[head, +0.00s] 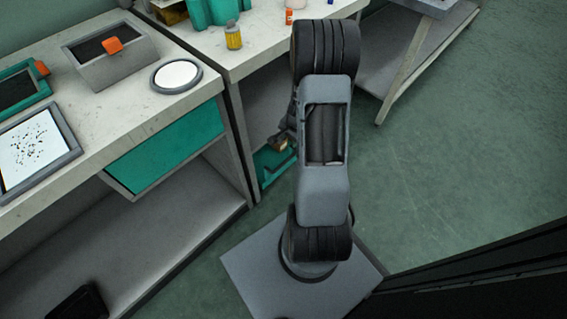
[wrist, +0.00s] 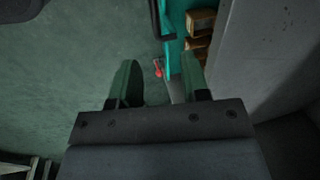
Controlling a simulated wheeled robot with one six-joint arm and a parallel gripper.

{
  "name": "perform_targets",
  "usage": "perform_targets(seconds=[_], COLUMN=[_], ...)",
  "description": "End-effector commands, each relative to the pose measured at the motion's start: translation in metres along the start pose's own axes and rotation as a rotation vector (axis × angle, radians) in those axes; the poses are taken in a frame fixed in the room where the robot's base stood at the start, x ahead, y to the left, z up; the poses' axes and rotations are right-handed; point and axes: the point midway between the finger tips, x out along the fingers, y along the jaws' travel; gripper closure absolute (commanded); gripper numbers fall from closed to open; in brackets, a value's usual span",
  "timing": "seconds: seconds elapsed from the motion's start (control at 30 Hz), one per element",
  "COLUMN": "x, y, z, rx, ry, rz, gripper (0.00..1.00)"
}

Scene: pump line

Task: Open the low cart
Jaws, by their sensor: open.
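The low cart, a teal box (head: 270,172), stands low under the bench in the head view, partly hidden by my arm. In the wrist view its teal wall (wrist: 175,38) is at the top centre, with a dark bar handle (wrist: 157,22) on its left side. Brown blocks (wrist: 201,20) show behind the wall. A small red piece (wrist: 158,68) shows low by the cart, between my fingertips in the picture. My gripper (wrist: 160,78) is open and empty, with the cart's wall ahead of it. Contact cannot be told.
A grey bench panel (wrist: 255,50) stands close on the right in the wrist view. The bench with a teal drawer (head: 168,148) is left of my arm. A slanted-leg table (head: 400,60) stands at the back right. Green floor (head: 470,140) is clear on the right.

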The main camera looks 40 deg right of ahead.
Motion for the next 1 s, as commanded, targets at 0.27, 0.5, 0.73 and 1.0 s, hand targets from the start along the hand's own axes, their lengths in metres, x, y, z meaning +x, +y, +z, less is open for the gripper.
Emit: perform_targets(seconds=[0.27,0.5,0.73,1.0], x=[0.054,0.099,0.141,0.171], y=[0.022,0.024,0.024,0.024], z=[-0.011,-0.011,-0.011,-0.011], rx=[0.091,0.091,0.093,0.091], ry=[0.003,0.002,0.003,0.003], rz=[0.015,0.017,0.016,0.016], gripper=[0.58,0.58,0.58,0.58])
